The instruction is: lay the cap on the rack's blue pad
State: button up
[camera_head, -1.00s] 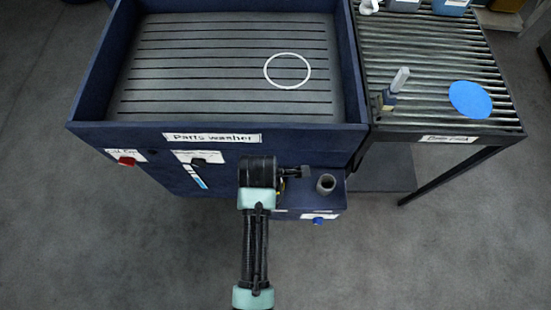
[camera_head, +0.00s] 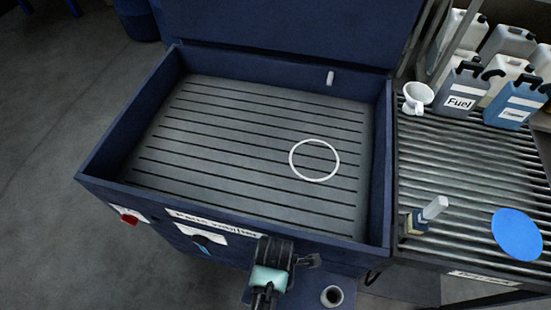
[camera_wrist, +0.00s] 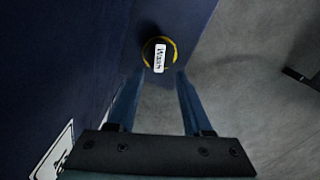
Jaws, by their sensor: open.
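The blue pad (camera_head: 517,234) is a bare round blue disc on the slatted rack (camera_head: 470,175) at the right. I cannot surely identify a cap in either view. My gripper, seen in the wrist view (camera_wrist: 160,78), is open with nothing between its two blue fingers. Past the fingertips is a dark round knob (camera_wrist: 148,47) with a yellow ring and a white label that seems to read "Wash", on a dark blue face. In the head view my gripper's fingers are mostly hidden by my wrist, low in front of the parts washer (camera_head: 130,195).
A white ring (camera_head: 293,158) marks the washer's grooved basin. A brush-like tool (camera_head: 432,209) stands left of the pad. A white mug (camera_head: 417,97) and several jugs (camera_head: 460,92) stand at the rack's back. A grey cylinder (camera_head: 332,296) is on the low box below.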

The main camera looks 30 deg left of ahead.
notch_tip(320, 180, down, 5)
jog(key=b, duration=0.4)
jog(key=shift+r, duration=0.2)
jog(key=shift+f+b, duration=0.3)
jog(key=shift+f, duration=0.8)
grip_shut()
